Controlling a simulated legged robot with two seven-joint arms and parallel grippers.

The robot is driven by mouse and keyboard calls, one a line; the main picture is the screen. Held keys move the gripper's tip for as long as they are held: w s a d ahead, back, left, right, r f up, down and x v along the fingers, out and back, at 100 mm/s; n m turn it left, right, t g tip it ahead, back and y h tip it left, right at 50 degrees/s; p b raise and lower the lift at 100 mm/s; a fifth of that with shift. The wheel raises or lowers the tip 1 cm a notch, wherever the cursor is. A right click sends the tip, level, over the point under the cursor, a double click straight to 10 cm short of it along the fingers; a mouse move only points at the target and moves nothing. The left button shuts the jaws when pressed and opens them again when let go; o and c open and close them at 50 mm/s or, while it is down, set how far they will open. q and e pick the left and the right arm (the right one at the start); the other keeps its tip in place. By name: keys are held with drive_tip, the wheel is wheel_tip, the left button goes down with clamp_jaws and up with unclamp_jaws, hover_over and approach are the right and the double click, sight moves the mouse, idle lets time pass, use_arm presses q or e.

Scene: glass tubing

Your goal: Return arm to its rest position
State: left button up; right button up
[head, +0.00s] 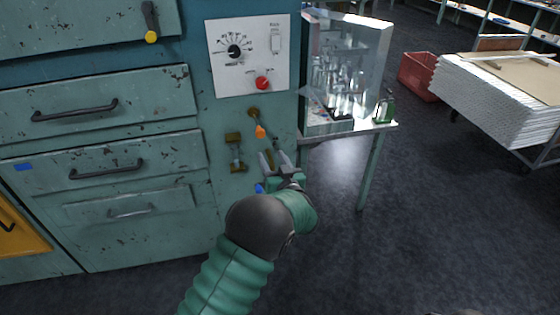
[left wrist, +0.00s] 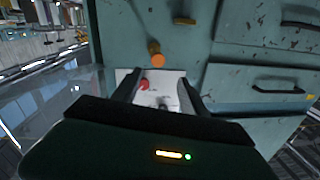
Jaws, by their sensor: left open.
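My left gripper (head: 276,160) is in front of the green cabinet's right-hand end, below the orange-tipped lever (head: 260,131). Its two fingers are apart, with nothing seen between them. My left arm reaches up to it from the bottom of the head view. A blue-tipped lever (head: 259,188) shows beside the gripper, partly hidden by it. In the left wrist view the open fingers (left wrist: 159,80) frame part of the white control panel with its red knob (left wrist: 143,85). The orange tip (left wrist: 157,60) shows just beyond the fingers. My right gripper is not seen.
The cabinet has drawers with dark handles (head: 107,168) and a white dial panel (head: 247,55). A side table (head: 345,130) with a glass-walled case (head: 375,45) stands right of my gripper. A red crate (head: 418,76) and stacked boards (head: 500,100) are farther right. Open floor (head: 430,220) lies between.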

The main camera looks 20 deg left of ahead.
use_arm(q)
drive_tip(key=s+d+m+g+h+p, duration=0.45)
drive_tip(key=s+d+h+p, duration=0.2)
drive_tip(key=s+h, duration=0.5)
drive_tip(key=s+f+m+g+p, duration=0.1)
drive_tip(key=s+g, duration=0.5)
drive_tip(key=s, duration=1.7)
drive_tip(key=shift+f+m+g+p, duration=0.35)
drive_tip(key=shift+f+p, duration=0.15)
drive_tip(key=shift+f, duration=0.25)
drive_tip(key=shift+a, duration=0.1)
drive_tip(key=shift+s, duration=0.1)
